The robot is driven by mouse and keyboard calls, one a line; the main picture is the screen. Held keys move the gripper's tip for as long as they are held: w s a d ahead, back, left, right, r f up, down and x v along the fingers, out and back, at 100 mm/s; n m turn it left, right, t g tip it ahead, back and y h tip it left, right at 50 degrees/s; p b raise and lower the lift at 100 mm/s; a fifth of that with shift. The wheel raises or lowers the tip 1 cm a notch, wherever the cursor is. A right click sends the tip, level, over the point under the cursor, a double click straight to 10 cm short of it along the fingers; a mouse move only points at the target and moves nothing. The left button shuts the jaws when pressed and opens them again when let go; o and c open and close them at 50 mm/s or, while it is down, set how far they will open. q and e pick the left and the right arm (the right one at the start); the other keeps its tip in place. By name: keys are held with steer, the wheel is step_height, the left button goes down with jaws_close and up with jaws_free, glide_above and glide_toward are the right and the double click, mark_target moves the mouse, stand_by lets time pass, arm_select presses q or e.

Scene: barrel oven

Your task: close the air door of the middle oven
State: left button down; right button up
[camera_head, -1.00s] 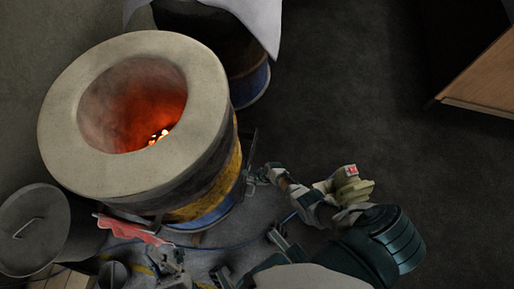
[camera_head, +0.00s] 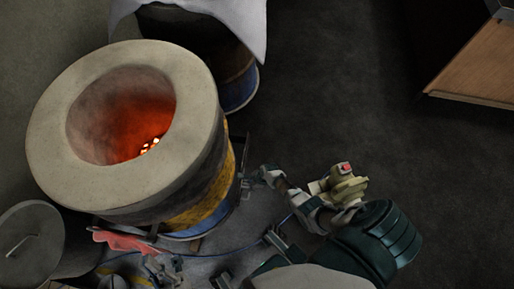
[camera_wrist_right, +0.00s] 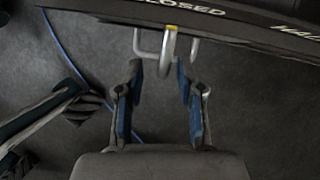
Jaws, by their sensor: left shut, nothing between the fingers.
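The middle oven is a barrel oven (camera_head: 195,180) with a pale thick rim and glowing fire inside, at the left of the head view. The air door's own panel is hidden in the head view. In the right wrist view, a dark curved band (camera_wrist_right: 235,27) carries the word "CLOSED", and a bent metal handle (camera_wrist_right: 167,52) with a yellow mark hangs from it. My right gripper (camera_wrist_right: 158,72) is open, its blue-lined fingers on either side of the handle's lower end, with gaps visible. In the head view it is beside the oven's lower right side. My left gripper (camera_head: 165,268) is shut and empty below the oven.
Another barrel (camera_head: 240,80) under a pale cloth (camera_head: 215,22) stands behind. A round grey lid (camera_head: 32,240) lies at lower left, with a red cloth (camera_head: 125,242) near the oven's base. A wooden cabinet (camera_head: 470,75) is at upper right. Dark floor between is clear.

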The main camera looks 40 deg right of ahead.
steer(key=v, duration=1)
steer(key=shift+a, duration=0.25)
